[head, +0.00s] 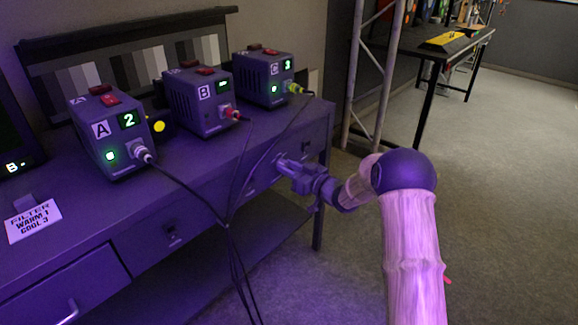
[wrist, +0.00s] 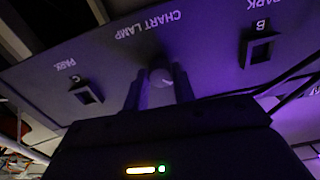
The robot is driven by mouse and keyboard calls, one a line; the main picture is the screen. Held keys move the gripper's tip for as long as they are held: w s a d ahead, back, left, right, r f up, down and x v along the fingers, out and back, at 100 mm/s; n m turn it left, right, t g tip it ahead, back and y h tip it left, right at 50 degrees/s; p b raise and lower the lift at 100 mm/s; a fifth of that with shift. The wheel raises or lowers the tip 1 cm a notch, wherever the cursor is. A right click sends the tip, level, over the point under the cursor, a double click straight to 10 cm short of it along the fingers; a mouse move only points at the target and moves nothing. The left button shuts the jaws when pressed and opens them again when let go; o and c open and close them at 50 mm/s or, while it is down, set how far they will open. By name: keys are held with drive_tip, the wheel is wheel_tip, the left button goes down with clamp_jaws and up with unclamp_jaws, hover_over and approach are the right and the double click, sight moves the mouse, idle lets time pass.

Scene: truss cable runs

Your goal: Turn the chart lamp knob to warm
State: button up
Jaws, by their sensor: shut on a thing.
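The chart lamp knob (wrist: 160,77) is a small round grey knob on the desk's front panel, below the label CHART LAMP (wrist: 148,25), which appears upside down in the wrist view. My gripper (wrist: 159,84) is shut on it, with one dark finger on each side. A pale line shows on the knob's face, but no warm or cool marks can be read around it. In the head view my gripper (head: 281,164) reaches the front of the desk near its right end, and hides the knob there.
Boxes A (head: 123,154), B (head: 202,112) and C (head: 264,92) stand on the desk, showing 2, a dash and 3. Black cables (head: 228,185) hang beside my gripper. A card (head: 33,221) reads FILTER WARM 1 COOL 3.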

drive_tip(key=m+p, duration=0.1)
drive_tip(key=p, duration=0.1)
drive_tip(key=m+p, duration=0.3)
drive_tip(key=p, duration=0.1)
drive_tip(key=shift+d+r+p, duration=0.1)
drive_tip(key=shift+r+p, duration=0.2)
drive_tip(key=m+p, duration=0.3)
drive_tip(key=shift+f, duration=0.1)
drive_tip(key=shift+f+m+p, duration=0.15)
drive_tip(key=shift+m+p, duration=0.35)
drive_tip(key=shift+m, duration=0.5)
drive_tip(key=o, duration=1)
drive_tip(key=shift+s, duration=0.1)
drive_tip(key=p+v, duration=0.2)
drive_tip(key=v, duration=1.5)
drive_tip(key=shift+s+d+f, duration=0.1)
